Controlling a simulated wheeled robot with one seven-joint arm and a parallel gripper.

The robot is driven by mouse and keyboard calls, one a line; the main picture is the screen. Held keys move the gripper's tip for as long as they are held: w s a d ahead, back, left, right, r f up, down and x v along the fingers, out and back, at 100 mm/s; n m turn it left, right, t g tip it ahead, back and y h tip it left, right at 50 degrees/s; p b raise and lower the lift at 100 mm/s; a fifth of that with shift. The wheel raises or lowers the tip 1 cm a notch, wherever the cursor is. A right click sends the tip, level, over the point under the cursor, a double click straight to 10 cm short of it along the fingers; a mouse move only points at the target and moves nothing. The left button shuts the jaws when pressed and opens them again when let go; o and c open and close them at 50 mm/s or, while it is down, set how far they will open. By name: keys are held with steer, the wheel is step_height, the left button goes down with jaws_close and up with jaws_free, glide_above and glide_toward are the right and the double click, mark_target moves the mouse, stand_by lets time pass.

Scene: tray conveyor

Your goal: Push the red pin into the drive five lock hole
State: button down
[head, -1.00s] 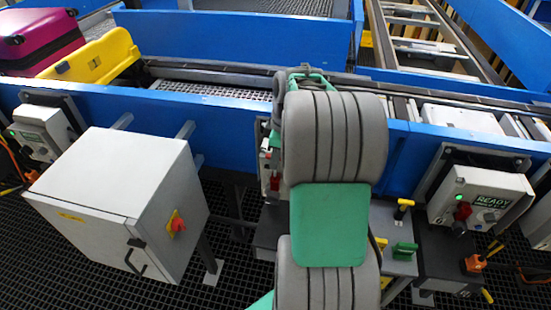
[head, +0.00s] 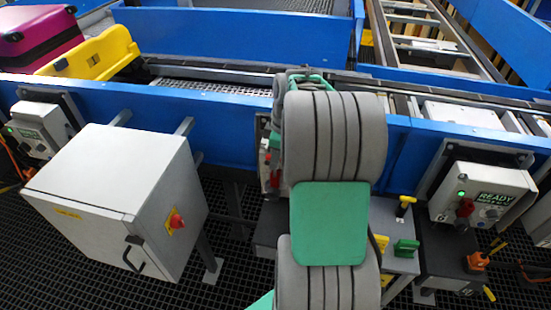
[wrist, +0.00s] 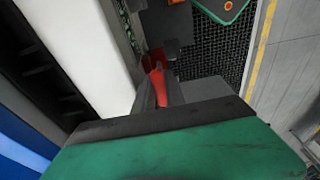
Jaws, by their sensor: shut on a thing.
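In the wrist view, my gripper (wrist: 160,92) has its two dark fingers close together on a red piece (wrist: 156,58), which looks like the red pin. The pin sits right beside the white face of a box (wrist: 92,50). Its far end is hard to make out, and I cannot tell whether it touches or enters a hole. No lock hole is clearly visible. In the head view, my arm hides my gripper and most of the control box (head: 265,160) behind it. A drive label for that box cannot be read.
A white cabinet (head: 110,185) with a red switch stands at left. At right, a box (head: 482,193) shows READY, a green light and a red knob. A blue conveyor rail (head: 225,115) runs behind my arm. A yellow tray (head: 105,55) carries a magenta suitcase (head: 40,38).

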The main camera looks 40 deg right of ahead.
steer(key=shift+f+b, duration=1.35)
steer(key=shift+f, duration=0.5)
steer(key=c, duration=1.3)
jaws_free()
steer(key=shift+r, duration=0.1)
steer(key=r, duration=0.5)
steer(key=s+r, duration=0.1)
steer(key=r, duration=0.1)
steer(key=shift+d+r, duration=0.35)
steer(key=shift+d, duration=0.05)
steer(key=shift+f, duration=0.1)
